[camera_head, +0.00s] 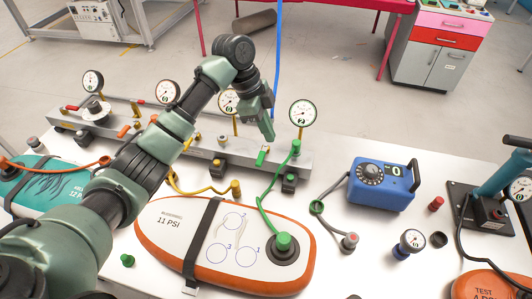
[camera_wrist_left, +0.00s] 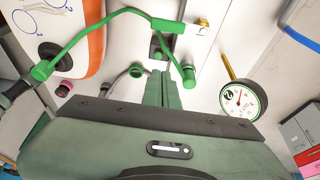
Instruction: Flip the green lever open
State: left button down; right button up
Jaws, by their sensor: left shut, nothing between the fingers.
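The green lever (camera_head: 262,156) sits on the grey manifold rail (camera_head: 205,148), left of the green hose fitting (camera_head: 296,147). In the left wrist view a thick green bar that looks like the lever (camera_wrist_left: 165,26) joins a brass fitting (camera_wrist_left: 201,26). My left gripper (camera_head: 268,132) points down just above and beside the lever in the head view. Its fingers (camera_wrist_left: 160,88) are shut together and empty. In the wrist view the fingertips appear apart from the bar; whether they touch anything is unclear. My right gripper is not in view.
A gauge (camera_head: 302,112) stands beside the lever on the rail. A green hose (camera_head: 268,190) runs from its fitting to the orange-edged board (camera_head: 165,240). A blue box (camera_head: 381,184) is at the right. White table (camera_head: 330,165) is bare between rail and box.

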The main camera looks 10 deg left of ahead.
aim_at(262, 154)
pick_arm(q)
notch_tip(262, 154, down, 10)
jog(key=p, duration=0.4)
jog(key=shift+a+r+p, duration=0.2)
jog(key=shift+a+p, duration=0.15)
jog(key=shift+p, duration=0.05)
jog(key=shift+w, duration=0.1)
